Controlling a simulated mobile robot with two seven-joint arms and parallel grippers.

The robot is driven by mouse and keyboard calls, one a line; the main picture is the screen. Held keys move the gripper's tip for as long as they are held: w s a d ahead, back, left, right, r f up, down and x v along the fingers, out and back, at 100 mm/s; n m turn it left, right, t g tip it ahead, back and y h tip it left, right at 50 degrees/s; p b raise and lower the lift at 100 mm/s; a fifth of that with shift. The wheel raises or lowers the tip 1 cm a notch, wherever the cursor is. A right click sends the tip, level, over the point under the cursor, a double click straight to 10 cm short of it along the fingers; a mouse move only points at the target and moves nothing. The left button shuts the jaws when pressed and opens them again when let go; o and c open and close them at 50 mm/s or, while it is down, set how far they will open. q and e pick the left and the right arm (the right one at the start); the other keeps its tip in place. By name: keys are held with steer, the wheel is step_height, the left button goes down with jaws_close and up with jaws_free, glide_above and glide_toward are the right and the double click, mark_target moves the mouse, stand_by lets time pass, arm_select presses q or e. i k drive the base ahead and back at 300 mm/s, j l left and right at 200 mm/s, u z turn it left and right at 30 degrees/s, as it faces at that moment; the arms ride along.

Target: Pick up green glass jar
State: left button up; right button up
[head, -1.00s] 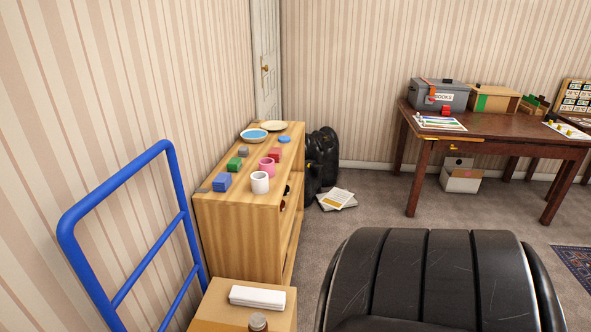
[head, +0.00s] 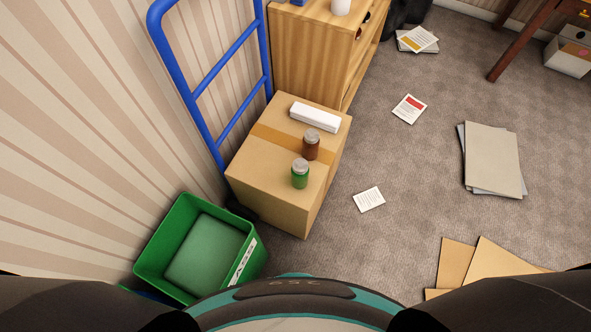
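The green glass jar (head: 300,175) stands upright on top of a cardboard box (head: 285,209), near the box's front right edge. It has a grey lid. A brown jar (head: 311,147) with a grey lid stands just behind it, slightly to the right. A white folded item (head: 315,117) lies farther back on the same box.
A green crate (head: 150,262) with a partly hidden label stands at lower left, by the wall. A blue trolley handle (head: 196,84) rises behind the box. A wooden shelf unit (head: 310,50) stands beyond. Papers (head: 409,109) and flat card sheets (head: 491,160) lie on the carpet at right.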

mark_target(300, 169)
steer(key=k+u, duration=0.6)
steer(key=u, duration=0.15)
steer(key=k+j+u, duration=0.2)
steer(key=u, duration=0.2)
steer(key=z, duration=1.1)
steer(key=k+l, duration=0.05)
